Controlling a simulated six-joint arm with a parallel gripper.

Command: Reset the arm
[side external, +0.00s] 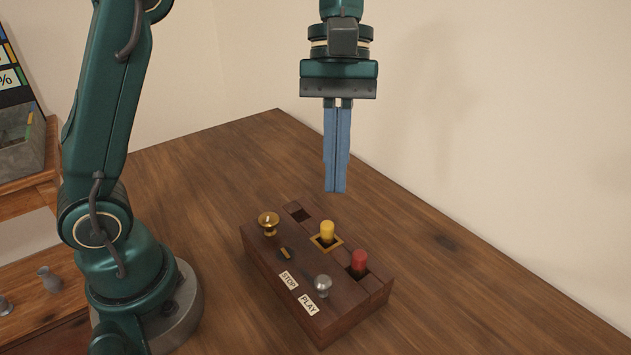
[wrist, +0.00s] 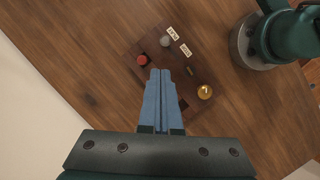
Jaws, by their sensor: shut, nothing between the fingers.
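My gripper (side external: 335,188) hangs with its blue fingers pointing down, closed together and empty, above the far side of a dark wooden control box (side external: 325,325). It is apart from the box. In the wrist view my gripper (wrist: 162,72) covers part of the box (wrist: 185,60), and the yellow peg is hidden there. On the box are a yellow peg (side external: 327,231) in a framed slot, a red peg (side external: 359,262), a gold knob (side external: 268,221) and a silver knob (side external: 323,285). Labels read STOP (side external: 289,280) and PLAY (side external: 308,302).
The box stands on a brown wooden table (side external: 470,290) with free room to its right and behind. A pale wall (side external: 520,120) rises behind. At the left are wooden shelves (side external: 28,182) with a grey bin (side external: 22,152) and a small grey vase-like object (side external: 49,279).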

